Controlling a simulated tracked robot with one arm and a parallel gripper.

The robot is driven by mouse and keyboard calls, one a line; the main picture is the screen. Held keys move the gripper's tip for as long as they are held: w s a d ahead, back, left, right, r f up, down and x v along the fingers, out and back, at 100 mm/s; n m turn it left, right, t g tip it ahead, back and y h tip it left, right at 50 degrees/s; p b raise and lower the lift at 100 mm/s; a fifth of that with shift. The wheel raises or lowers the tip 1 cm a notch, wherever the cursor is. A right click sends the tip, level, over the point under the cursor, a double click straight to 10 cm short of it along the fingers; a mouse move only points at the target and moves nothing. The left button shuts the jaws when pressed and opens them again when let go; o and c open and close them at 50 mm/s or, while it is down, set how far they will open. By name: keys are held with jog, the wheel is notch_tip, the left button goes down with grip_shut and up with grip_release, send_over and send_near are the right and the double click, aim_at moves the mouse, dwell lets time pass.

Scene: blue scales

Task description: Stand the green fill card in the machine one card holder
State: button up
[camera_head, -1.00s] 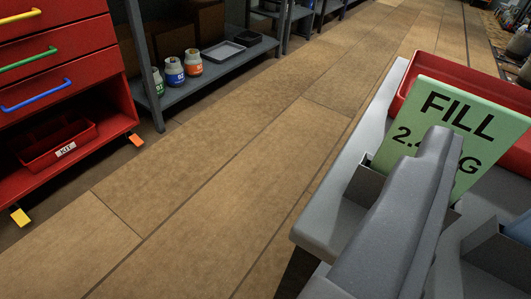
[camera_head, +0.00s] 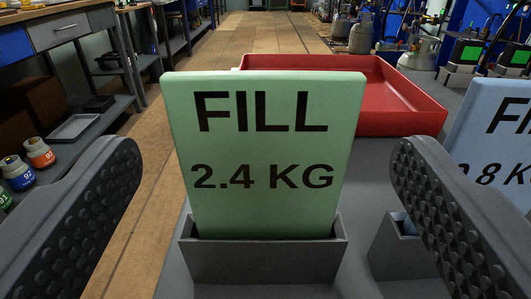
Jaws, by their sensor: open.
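The green fill card (camera_head: 262,150) reads "FILL 2.4 KG" and stands upright in a small grey card holder (camera_head: 264,262) on a grey top. Its lower edge is hidden inside the holder. My gripper (camera_head: 265,160) is open, with one dark studded finger on each side of the card. Neither finger appears to touch it. I cannot tell whether this holder is the machine one holder.
A red tray (camera_head: 400,100) lies behind the green card. A shelf with small bottles (camera_head: 40,153) is at the left. Open floor runs behind.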

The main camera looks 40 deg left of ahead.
aim_at(267, 140)
jog(key=b+x, duration=0.1)
jog(key=x, duration=0.4)
jog(key=shift+w+r+b, duration=0.1)
jog(key=shift+r+b, duration=0.15)
jog(key=shift+b, duration=0.15)
jog(key=c, duration=1.1)
jog(key=shift+c, duration=0.2)
